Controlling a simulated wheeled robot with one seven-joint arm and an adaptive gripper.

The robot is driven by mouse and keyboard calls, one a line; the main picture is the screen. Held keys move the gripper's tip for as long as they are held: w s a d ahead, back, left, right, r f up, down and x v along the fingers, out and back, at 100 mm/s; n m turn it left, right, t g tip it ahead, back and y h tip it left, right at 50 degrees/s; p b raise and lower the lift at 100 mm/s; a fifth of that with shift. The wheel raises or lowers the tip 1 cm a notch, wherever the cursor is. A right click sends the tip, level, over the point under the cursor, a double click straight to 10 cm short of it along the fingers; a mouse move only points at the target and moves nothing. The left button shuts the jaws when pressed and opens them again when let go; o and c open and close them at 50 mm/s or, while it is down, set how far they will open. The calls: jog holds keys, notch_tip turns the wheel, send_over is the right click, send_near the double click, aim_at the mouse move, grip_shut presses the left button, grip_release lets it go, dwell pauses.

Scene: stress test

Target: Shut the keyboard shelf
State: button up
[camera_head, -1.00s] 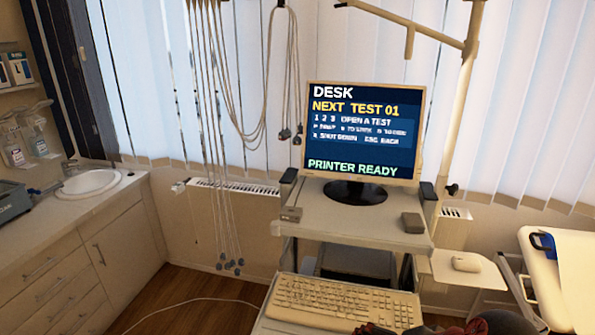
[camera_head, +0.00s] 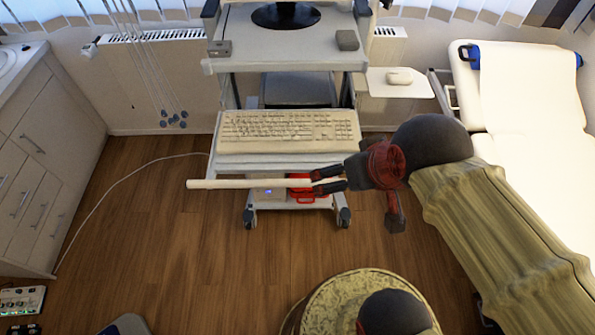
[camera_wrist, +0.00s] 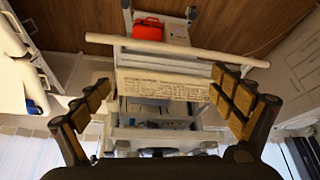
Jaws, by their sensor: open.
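The keyboard shelf (camera_head: 275,160) sticks out from the front of the cart, with a beige keyboard (camera_head: 290,127) on it. In the wrist view, the keyboard (camera_wrist: 162,86) appears upside down between the spread fingers. A long pale bar (camera_head: 235,184) runs across in front of the shelf. The bar (camera_wrist: 150,43) also crosses the upper wrist view. My gripper (camera_head: 318,182) is open and empty at the shelf's front right, its fingertips by the bar's right part. Whether they touch the bar, I cannot tell. My gripper's two fingers (camera_wrist: 161,80) are wide apart.
The cart's upper shelf (camera_head: 280,45) carries the monitor base and small boxes. A red case (camera_head: 305,188) sits low on the cart. A side tray (camera_head: 398,85) and an examination couch (camera_head: 510,100) stand right. Cabinets (camera_head: 50,130) line the left.

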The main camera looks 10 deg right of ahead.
jog(key=shift+c, duration=1.3)
